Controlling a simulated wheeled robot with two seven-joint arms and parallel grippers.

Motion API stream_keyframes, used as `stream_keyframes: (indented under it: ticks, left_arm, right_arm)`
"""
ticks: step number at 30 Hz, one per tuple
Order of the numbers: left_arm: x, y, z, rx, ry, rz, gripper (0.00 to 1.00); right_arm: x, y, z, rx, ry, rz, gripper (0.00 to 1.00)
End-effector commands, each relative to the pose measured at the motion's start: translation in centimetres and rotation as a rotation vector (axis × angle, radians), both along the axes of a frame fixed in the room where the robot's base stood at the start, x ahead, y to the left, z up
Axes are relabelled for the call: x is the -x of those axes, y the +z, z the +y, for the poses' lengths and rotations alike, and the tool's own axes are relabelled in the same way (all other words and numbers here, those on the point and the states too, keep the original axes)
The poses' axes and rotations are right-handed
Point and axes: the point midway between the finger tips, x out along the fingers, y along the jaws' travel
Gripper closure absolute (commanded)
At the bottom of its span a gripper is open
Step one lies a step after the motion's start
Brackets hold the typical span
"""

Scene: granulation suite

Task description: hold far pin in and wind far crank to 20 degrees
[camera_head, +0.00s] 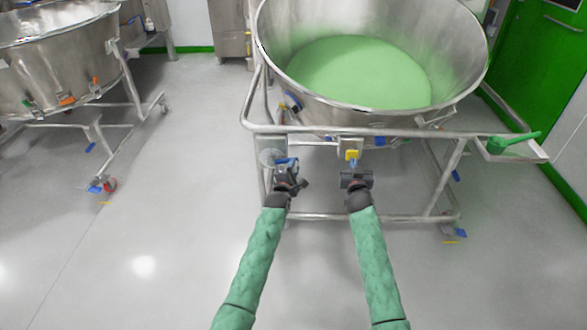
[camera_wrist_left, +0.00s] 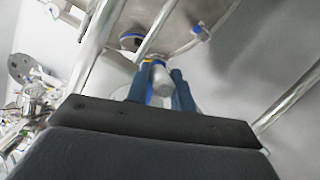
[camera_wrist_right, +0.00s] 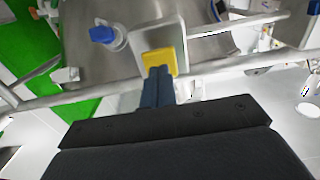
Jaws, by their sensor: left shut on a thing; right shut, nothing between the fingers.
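The far crank, with a round grey plate (camera_head: 268,157) and a blue part (camera_head: 286,160), is on the front left of the bowl's frame. My left gripper (camera_head: 287,171) is shut on the crank's grey handle (camera_wrist_left: 163,80), seen between its fingers in the left wrist view; the fingers hide part of it. The far pin's yellow head (camera_head: 352,154) is to the right, on a metal plate, and also shows in the right wrist view (camera_wrist_right: 159,62). My right gripper (camera_head: 355,170) is shut and empty, its fingertips at the yellow head, seemingly touching it.
A large steel bowl (camera_head: 460,55) holding green powder (camera_head: 360,70) stands in the tubular frame behind both grippers. A green-handled tray (camera_head: 510,146) juts out at right. A second bowl (camera_head: 55,60) on a wheeled frame stands at left. The floor (camera_head: 150,250) in front is clear.

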Motion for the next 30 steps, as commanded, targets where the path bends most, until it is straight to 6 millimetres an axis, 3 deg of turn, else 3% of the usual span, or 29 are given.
stream_keyframes:
  ticks: [18, 30]
  left_arm:
    - [0.1, -0.4, 0.0, 0.0, 0.0, 0.005, 1.0]
    - [0.1, -0.4, 0.0, 0.0, 0.0, 0.005, 1.0]
  right_arm:
    - [4.0, 0.1, 0.0, -0.001, 0.001, -0.001, 1.0]
    - [4.6, 0.1, 0.0, -0.001, 0.001, -0.001, 1.0]
